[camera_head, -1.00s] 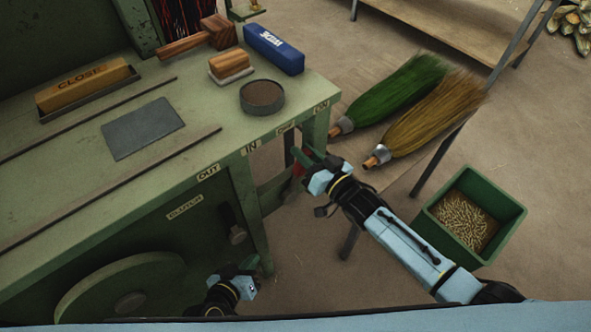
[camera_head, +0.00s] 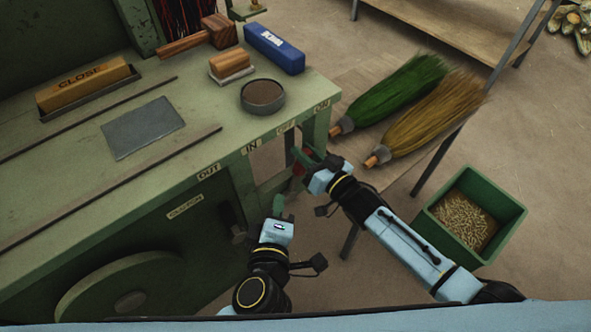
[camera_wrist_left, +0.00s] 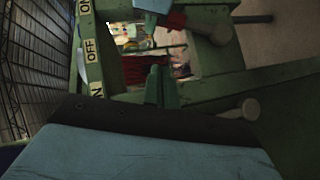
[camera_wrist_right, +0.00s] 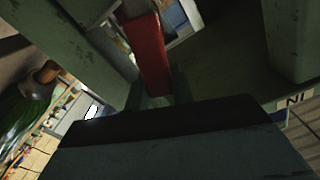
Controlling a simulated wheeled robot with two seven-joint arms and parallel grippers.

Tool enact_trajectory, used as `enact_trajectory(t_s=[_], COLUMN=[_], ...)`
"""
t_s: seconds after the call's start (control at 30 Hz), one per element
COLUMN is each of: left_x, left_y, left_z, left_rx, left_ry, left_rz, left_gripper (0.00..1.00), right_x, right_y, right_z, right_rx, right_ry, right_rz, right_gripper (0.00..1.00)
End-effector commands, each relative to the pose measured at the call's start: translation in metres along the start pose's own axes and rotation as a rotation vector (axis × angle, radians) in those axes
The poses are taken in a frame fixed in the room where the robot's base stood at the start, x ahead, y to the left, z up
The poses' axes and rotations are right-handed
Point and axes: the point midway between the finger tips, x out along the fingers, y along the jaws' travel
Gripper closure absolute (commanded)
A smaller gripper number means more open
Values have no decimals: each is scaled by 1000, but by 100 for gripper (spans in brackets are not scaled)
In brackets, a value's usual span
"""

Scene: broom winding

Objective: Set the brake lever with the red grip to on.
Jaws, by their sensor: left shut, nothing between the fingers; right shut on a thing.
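The brake lever's red grip (camera_head: 298,171) is beneath the bench's front edge, below the OFF label (camera_head: 286,126) and to the left of the ON label (camera_head: 321,105). My right gripper (camera_head: 305,158) is shut on the red grip, which also shows between its fingers in the right wrist view (camera_wrist_right: 149,55). The gripper covers part of the lever in the head view. My left gripper (camera_head: 278,206) is shut and empty, below and left of the red grip. Its closed fingers show in the left wrist view (camera_wrist_left: 160,86), apart from the red grip.
The green bench (camera_head: 60,215) has IN and OUT labels and another lever knob (camera_head: 239,236) under its front. A wheel (camera_head: 130,290) is at lower left. Two brooms (camera_head: 400,95) lie behind my right arm. A green bin (camera_head: 478,205) stands on the floor at right.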

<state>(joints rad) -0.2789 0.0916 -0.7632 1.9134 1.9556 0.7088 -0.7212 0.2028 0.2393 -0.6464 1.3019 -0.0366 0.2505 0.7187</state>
Motion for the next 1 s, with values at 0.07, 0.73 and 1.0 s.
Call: enact_trajectory(t_s=[0.07,0.73,1.0], left_x=[11,116,122], left_y=[1,0,0], left_z=[0,22,28], left_rx=[-1,2,1], left_ry=[2,1,0], left_rz=[1,1,1], left_gripper=[100,100,100], right_x=[-1,-1,-1], right_y=[1,1,1], right_z=[2,2,2], right_rx=[0,0,0], right_ry=[-4,-5,-5], right_rz=[2,2,2], right_gripper=[100,100,100])
